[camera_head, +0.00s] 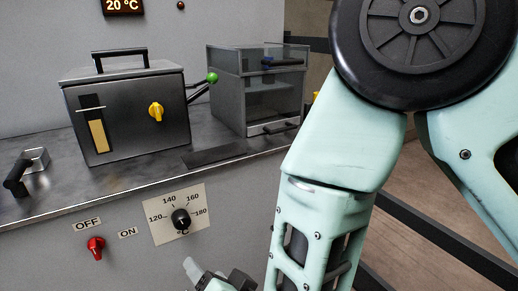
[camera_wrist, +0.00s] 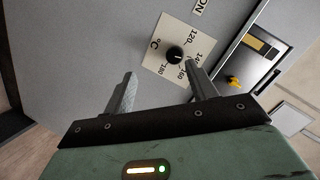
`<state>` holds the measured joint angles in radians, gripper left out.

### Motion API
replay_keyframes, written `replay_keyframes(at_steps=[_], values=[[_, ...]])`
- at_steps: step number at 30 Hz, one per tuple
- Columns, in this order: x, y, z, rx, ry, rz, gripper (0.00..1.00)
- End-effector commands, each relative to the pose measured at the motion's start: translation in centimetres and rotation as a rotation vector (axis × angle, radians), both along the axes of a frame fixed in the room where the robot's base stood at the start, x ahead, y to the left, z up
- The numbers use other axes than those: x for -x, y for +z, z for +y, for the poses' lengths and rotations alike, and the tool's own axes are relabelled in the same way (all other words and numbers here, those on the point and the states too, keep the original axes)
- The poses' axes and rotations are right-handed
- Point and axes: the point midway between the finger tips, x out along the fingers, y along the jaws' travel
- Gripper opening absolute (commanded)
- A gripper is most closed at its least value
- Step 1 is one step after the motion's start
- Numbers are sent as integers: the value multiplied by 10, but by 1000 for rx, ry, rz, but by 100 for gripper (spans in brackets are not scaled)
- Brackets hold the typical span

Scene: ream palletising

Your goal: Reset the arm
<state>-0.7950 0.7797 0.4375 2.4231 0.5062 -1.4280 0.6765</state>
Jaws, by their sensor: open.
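My gripper (camera_wrist: 160,84) is open and empty, its two grey fingers apart in the wrist view. In the wrist view the fingers point toward the front panel, with the black temperature dial (camera_wrist: 174,54) just beyond and between the tips. In the head view my gripper (camera_head: 196,270) shows only in part at the bottom edge, below the dial (camera_head: 181,219). My pale green arm fills the right side and hides what lies behind it. The dial's white plate carries the numbers 120 to 180.
A red switch (camera_head: 96,243) sits left of the dial. On the metal counter (camera_head: 45,205) stand a grey box with a yellow knob (camera_head: 156,111), a green-knobbed lever (camera_head: 212,78), a glass-sided case (camera_head: 275,92) and a small black-handled piece (camera_head: 25,172). A display (camera_head: 124,5) reads 20 °C.

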Motion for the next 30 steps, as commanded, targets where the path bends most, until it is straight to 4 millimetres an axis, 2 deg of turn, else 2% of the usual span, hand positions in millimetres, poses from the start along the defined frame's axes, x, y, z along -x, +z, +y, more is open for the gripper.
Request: replay_keyframes(at_steps=[1, 5, 11, 14, 21, 30], values=[[-5, 7, -2, 47, 31, 24, 57], [-4, 13, -10, 204, 143, 98, 57], [10, 25, -44, 459, 331, 193, 57], [22, 32, -70, 592, 428, 238, 57], [56, 50, -147, 890, 633, 356, 57], [96, 75, -227, 1133, 798, 501, 57]])
